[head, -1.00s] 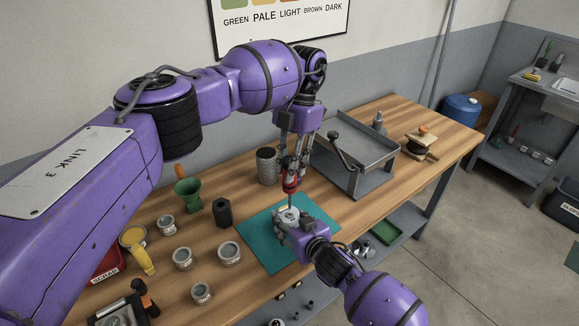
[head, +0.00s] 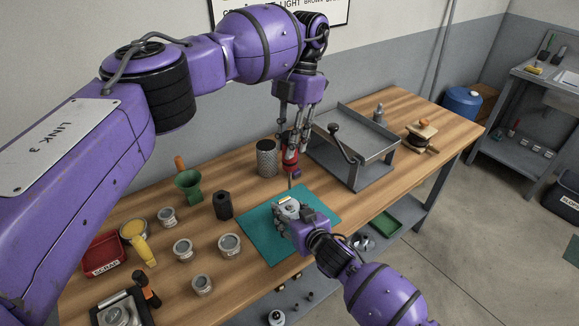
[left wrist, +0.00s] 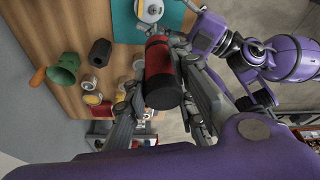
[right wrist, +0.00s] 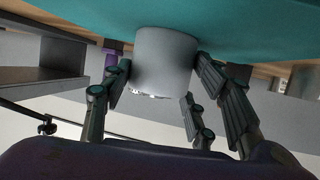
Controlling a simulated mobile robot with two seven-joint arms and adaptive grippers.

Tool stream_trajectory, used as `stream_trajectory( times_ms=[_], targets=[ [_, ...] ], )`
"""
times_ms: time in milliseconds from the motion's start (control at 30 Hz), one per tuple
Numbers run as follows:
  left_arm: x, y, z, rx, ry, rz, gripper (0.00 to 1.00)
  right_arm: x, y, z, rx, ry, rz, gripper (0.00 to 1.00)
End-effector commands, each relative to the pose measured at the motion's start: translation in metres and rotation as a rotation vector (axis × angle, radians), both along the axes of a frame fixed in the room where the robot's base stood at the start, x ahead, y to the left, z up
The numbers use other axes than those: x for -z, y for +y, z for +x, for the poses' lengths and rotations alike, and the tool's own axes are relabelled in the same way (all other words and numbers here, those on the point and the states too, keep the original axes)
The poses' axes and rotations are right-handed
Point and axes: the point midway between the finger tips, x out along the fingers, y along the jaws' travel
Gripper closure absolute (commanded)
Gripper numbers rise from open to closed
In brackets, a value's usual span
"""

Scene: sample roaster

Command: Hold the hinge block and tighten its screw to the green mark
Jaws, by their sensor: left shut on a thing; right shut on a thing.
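The hinge block (head: 291,207) is a pale grey round piece above the teal mat (head: 262,246); a small yellow patch shows on top. My right gripper (head: 284,216) is shut around it. In the right wrist view the block (right wrist: 165,62) sits as a grey cylinder between the fingers. My left gripper (head: 290,148) is shut on a red screwdriver (head: 290,159) held upright, shaft down, over the block. Its red and black handle (left wrist: 160,72) fills the left wrist view's middle. I cannot tell whether the tip touches the screw. The screw and green mark are not discernible.
A mesh cup (head: 267,158) and a grey metal tray stand (head: 357,135) are close behind the screwdriver. A black hexagonal block (head: 222,206), a green funnel (head: 188,185) and several tins (head: 229,245) stand left of the mat. The table's front edge is close to my right arm.

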Motion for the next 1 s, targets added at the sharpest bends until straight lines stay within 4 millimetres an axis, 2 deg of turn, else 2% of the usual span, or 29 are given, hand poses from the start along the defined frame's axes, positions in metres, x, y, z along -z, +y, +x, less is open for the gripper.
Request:
stream_trajectory(
  times_ms=[333,367,533,867,1000],
  targets=[
    [0.0,0.0,0.0,0.0,0.0,0.0,1.0,0.0,0.0,0.0,0.0,0.0,-0.001,0.82],
    [0.0,0.0,0.0,0.0,0.0,0.0,1.0,0.0,0.0,0.0,0.0,0.0,-0.001,0.45],
    [0.0,0.0,0.0,0.0,0.0,0.0,1.0,0.0,0.0,0.0,0.0,0.0,-0.001,0.25],
    [0.0,0.0,0.0,0.0,0.0,0.0,1.0,-0.001,-0.001,-0.001,0.0,0.0,0.0,0.25],
    [0.0,0.0,0.0,0.0,0.0,0.0,1.0,-0.005,-0.006,-0.013,0.0,0.0,0.0,0.25]
  ],
)
